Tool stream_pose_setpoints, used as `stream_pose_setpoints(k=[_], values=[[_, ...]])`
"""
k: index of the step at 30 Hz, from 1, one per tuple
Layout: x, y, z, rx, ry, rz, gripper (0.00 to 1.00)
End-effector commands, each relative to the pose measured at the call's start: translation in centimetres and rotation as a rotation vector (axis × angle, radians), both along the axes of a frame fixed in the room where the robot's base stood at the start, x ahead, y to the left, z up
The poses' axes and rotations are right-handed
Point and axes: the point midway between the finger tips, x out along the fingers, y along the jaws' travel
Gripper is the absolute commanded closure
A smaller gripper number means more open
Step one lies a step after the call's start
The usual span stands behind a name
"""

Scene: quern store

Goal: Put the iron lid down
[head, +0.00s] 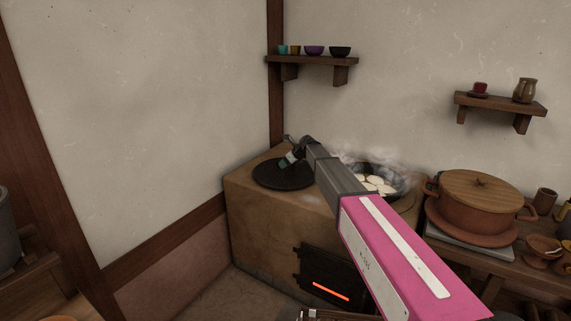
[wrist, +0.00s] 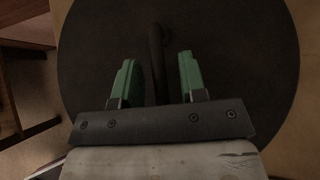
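The iron lid (head: 283,178) is a dark round disc. In the head view it lies flat on the left part of the clay stove's top (head: 240,184) and appears to rest there. My gripper (head: 290,158) is just above the lid. In the wrist view the lid (wrist: 225,50) fills most of the picture, with its dark bar handle (wrist: 157,45) upright in the middle. The green fingers of my gripper (wrist: 158,68) are apart on either side of the handle, with gaps showing on both sides. My arm hides part of the stove top in the head view.
A steaming pan (head: 397,190) with pale round pieces sits right of the lid on the stove. The firebox door (head: 325,275) glows at the front. A lidded clay pot (head: 475,215) stands further right. A wall shelf (head: 310,62) with bowls hangs above.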

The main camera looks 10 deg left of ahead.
Motion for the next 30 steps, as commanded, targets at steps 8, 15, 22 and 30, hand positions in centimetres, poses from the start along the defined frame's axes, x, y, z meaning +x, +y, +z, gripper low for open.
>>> stream_pose_setpoints(k=[8,15,22,30], values=[[0.0,0.0,0.1,0.0,0.0,0.0,0.62],[-0.8,-1.8,2.1,0.001,-0.001,-0.002,0.62],[-2.1,-4.8,5.4,0.001,-0.001,-0.001,0.62],[-3.1,-7.3,8.1,0.0,0.0,0.0,0.62]])
